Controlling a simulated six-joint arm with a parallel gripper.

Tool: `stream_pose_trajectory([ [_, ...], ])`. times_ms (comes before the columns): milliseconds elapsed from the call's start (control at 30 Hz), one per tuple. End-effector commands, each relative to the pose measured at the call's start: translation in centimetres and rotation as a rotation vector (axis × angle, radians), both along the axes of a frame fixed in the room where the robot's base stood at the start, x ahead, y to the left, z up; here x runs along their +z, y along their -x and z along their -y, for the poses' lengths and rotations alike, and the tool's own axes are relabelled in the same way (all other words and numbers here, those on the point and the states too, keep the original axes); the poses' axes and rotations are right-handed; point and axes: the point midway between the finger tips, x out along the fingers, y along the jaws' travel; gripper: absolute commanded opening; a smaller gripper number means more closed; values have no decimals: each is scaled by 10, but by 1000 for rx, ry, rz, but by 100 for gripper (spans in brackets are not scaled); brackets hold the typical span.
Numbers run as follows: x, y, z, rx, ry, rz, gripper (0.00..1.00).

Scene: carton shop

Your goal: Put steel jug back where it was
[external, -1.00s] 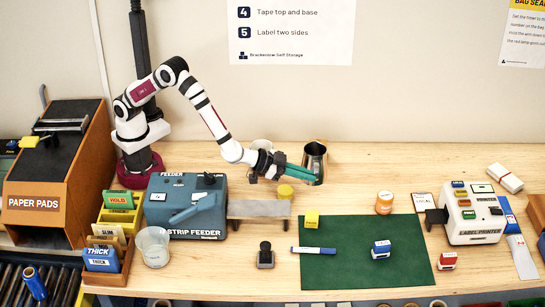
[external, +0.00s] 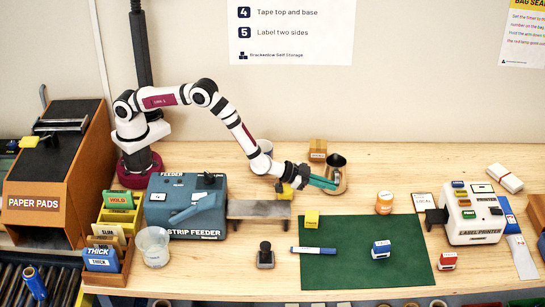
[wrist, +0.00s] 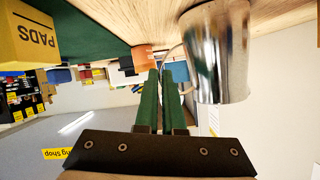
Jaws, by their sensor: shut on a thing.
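The steel jug (external: 339,179) is right of the table's middle, behind the green mat; its dark opening faces up and it looks about upright. My gripper (external: 326,184) reaches it from the left with its green fingers. In the wrist view, which is upside down, the shiny jug (wrist: 218,55) is beside the fingertips (wrist: 160,78), and its thin handle runs between them. My gripper is shut on the jug's handle. I cannot tell whether the jug's base touches the table.
A small cardboard box (external: 317,150) stands close behind the jug. The strip feeder (external: 187,207) is to the left. The green mat (external: 365,265) holds a yellow pad block (external: 312,219), a marker and a blue stamp. Bare table lies right of the jug.

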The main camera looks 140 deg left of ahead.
Motion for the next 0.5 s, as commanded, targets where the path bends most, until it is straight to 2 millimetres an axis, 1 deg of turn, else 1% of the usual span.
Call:
stream_pose_trajectory([
  [233,0,-1,0,0,-1,1,0],
  [267,0,0,0,0,-1,1,9],
  [300,0,0,0,0,-1,1,16],
  [367,0,0,0,0,-1,1,27],
  [400,0,0,0,0,-1,1,34],
  [500,0,0,0,0,-1,1,36],
])
